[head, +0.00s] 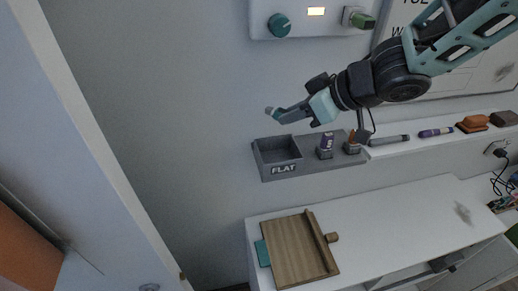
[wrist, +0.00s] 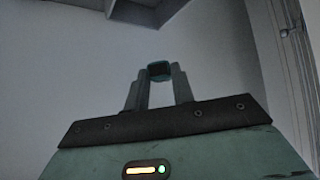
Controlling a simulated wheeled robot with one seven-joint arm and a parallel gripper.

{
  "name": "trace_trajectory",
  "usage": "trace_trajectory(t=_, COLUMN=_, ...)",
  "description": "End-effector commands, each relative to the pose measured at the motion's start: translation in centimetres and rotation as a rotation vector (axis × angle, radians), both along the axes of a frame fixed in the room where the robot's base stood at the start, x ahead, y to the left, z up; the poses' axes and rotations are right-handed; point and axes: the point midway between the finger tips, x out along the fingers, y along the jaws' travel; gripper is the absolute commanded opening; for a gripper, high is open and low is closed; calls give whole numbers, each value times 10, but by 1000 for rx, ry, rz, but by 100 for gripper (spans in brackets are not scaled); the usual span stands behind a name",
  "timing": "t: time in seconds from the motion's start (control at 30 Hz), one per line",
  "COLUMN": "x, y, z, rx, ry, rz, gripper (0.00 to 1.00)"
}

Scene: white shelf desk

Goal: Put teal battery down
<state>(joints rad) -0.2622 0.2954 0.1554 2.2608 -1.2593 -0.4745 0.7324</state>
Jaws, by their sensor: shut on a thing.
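The teal battery (wrist: 159,69) is between the fingertips of my gripper (wrist: 158,75) in the wrist view, with its dark end facing the camera. In the head view my gripper (head: 274,114) is shut on the battery (head: 269,111), of which only a small end shows. It is held in the air in front of the wall, above and a little left of the grey battery holder (head: 315,173). The holder has an open bin labelled FLAT (head: 277,151) on its left, which looks empty. A purple battery (head: 326,142) and an orange-brown item (head: 351,138) stand in its slots to the right.
A white ledge (head: 440,137) to the right carries a grey marker, a purple marker and orange and brown blocks. A wooden board (head: 298,250) lies on the white desk (head: 390,220) below. A wall panel with a teal knob (head: 279,25) is above. A white panel (head: 75,130) stands left.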

Motion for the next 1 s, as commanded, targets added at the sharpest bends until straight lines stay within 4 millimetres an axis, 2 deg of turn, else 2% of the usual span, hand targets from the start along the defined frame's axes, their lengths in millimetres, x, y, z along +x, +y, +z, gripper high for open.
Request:
trace_trajectory(t=0.2, x=-1, y=0, z=-42, rx=-2, ry=7, rz=0, gripper=0)
trace_trajectory(t=0.47, x=-1, y=0, z=-69, rx=-2, ry=5, rz=0, gripper=0)
trace_trajectory(t=0.6, x=-1, y=0, z=-88, rx=-1, ry=6, rz=1, gripper=0)
trace_trajectory(t=0.73, x=0, y=0, z=-97, rx=-1, ry=3, rz=-1, gripper=0)
trace_trajectory(t=1.0, x=0, y=0, z=-98, rx=0, ry=1, rz=-1, gripper=0)
